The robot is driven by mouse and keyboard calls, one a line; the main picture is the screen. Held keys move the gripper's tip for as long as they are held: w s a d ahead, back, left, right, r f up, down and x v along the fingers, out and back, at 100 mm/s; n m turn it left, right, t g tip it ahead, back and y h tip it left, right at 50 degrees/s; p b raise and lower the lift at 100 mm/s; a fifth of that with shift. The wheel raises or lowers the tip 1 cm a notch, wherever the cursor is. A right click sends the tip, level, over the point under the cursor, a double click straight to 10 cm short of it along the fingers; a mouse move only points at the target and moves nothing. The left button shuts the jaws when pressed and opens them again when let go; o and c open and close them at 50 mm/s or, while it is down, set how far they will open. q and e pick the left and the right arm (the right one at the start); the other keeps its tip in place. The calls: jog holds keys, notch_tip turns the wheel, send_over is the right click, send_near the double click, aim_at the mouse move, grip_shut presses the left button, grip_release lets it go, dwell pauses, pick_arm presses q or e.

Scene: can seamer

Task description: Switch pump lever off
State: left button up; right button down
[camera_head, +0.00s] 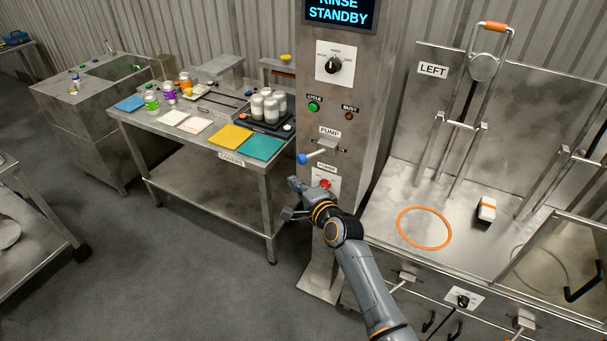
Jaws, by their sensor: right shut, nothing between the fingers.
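The pump lever (313,157) sticks out from the grey control column under a PUMP label (330,132). It has a blue knob (302,160) at its left end and slopes slightly down to the left. My right gripper (289,199) is below and a little left of the blue knob, apart from it in the picture. Its fingers look small and partly turned away; it is shut and empty. My left gripper is not in view.
A red POWER button (324,184) sits just below the lever, close to my right gripper. Above are a selector knob (334,65) and a green CYCLE light (313,106). A steel table (190,180) with cloths and bottles stands left. An orange ring (424,246) lies right.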

pick_arm(q)
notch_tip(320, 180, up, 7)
jog(key=p, duration=0.6)
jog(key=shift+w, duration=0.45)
pick_arm(e)
jog(key=s+a+r, duration=0.1)
jog(key=s, duration=0.6)
jog(key=shift+s+a+r, duration=0.1)
jog(key=shift+s, duration=0.05)
